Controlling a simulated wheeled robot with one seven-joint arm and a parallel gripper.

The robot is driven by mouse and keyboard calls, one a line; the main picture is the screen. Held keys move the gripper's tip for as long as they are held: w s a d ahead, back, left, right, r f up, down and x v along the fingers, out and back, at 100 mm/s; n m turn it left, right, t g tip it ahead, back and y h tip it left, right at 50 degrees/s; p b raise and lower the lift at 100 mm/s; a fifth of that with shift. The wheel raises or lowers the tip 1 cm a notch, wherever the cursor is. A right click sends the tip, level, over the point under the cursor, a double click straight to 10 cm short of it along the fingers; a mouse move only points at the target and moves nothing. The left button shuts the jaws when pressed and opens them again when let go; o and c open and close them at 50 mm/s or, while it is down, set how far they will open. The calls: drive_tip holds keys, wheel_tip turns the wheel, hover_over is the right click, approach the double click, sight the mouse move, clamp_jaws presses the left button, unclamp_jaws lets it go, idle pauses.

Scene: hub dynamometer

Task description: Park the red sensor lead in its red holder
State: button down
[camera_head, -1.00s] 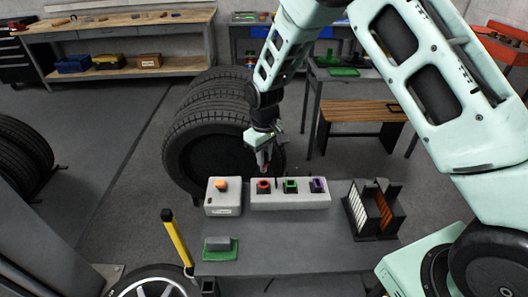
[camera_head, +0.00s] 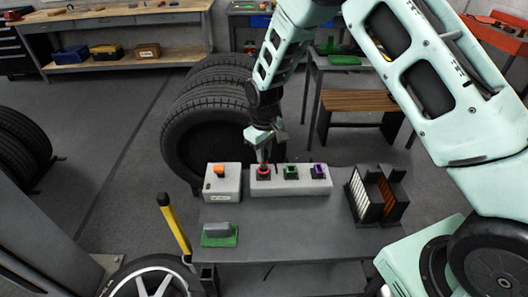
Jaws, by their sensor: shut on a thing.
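My gripper (camera_head: 264,153) points down at the back of the grey table. It is shut on the red sensor lead, which is small and mostly hidden between the fingers. The red holder (camera_head: 263,172) is the leftmost of three coloured sockets on a pale grey block. The fingertips are directly above the red holder, very close to it. I cannot tell whether the lead touches the holder or sits in it.
A green holder (camera_head: 291,173) and a purple holder (camera_head: 318,170) share the block. A grey box with an orange top (camera_head: 219,170) stands left, a black rack (camera_head: 377,192) right. A green pad (camera_head: 219,241) lies at front left; tyres stand behind.

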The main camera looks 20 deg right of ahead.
drive_tip(key=shift+f, duration=0.3)
drive_tip(key=shift+f+b, duration=0.35)
drive_tip(key=shift+b, duration=0.05)
drive_tip(key=shift+f, duration=0.25)
idle(0.5)
drive_tip(key=shift+f+b, duration=0.5)
drive_tip(key=c, duration=1.3)
unclamp_jaws()
drive_tip(key=shift+o, duration=0.2)
wheel_tip(320, 180, up, 18)
drive_tip(key=b, duration=0.3)
drive_tip(key=shift+f, duration=0.25)
